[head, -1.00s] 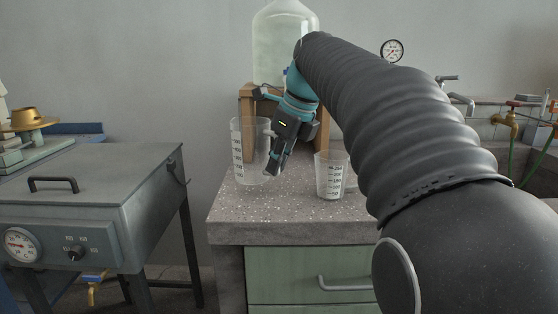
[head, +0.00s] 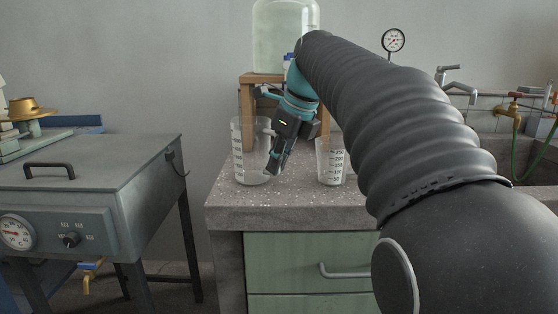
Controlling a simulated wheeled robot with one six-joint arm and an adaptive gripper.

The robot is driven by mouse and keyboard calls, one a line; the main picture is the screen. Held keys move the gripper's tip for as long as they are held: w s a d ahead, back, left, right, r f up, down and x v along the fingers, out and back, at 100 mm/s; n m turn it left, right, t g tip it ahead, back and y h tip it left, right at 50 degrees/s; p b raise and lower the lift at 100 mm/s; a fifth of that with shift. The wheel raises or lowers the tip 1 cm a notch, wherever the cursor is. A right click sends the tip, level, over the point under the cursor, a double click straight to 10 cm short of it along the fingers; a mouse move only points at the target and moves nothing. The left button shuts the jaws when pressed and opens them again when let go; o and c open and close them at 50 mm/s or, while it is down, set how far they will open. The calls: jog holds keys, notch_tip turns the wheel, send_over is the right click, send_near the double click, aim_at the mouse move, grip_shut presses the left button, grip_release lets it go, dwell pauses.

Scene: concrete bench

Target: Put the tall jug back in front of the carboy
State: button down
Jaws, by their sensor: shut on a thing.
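The tall jug (head: 246,158) is a clear, tapered vessel with dark graduation marks, upright over the left part of the bench top (head: 290,198). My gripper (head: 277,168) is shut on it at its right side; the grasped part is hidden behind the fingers. I cannot tell whether the jug's base touches the bench. The carboy (head: 280,38), large and clear with pale contents, stands on a wooden stand (head: 247,95) behind the jug. My arm and gripper hide part of the stand and the carboy's lower right.
A shorter graduated jug (head: 330,165) stands right of my gripper, partly behind my arm. A grey oven-like box (head: 90,165) is left of the bench, across a gap. A sink with taps (head: 515,108) lies at the right. The bench's front strip is clear.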

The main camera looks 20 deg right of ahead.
jog(key=shift+f, duration=0.25)
jog(key=c, duration=1.2)
grip_release()
jog(key=shift+o, duration=0.2)
jog(key=shift+r, duration=0.1)
jog(key=v, duration=1.2)
jog(key=s+a+f+n+h+p, duration=0.1)
jog(key=s+a+f+n, duration=0.1)
jog(key=s+f+n, duration=0.4)
jog(key=s+a+f+n+t, duration=0.1)
jog(key=s+a+f+n, duration=0.1)
jog(key=s+f+n, duration=0.5)
jog(key=s+a+f+n+t+h+p, duration=0.1)
jog(key=s+f+n, duration=0.5)
jog(key=f+n, duration=0.9)
jog(key=shift+s+a+f+h+p, duration=0.15)
jog(key=shift+a+f+h+p, duration=0.2)
jog(key=shift+a+f, duration=0.2)
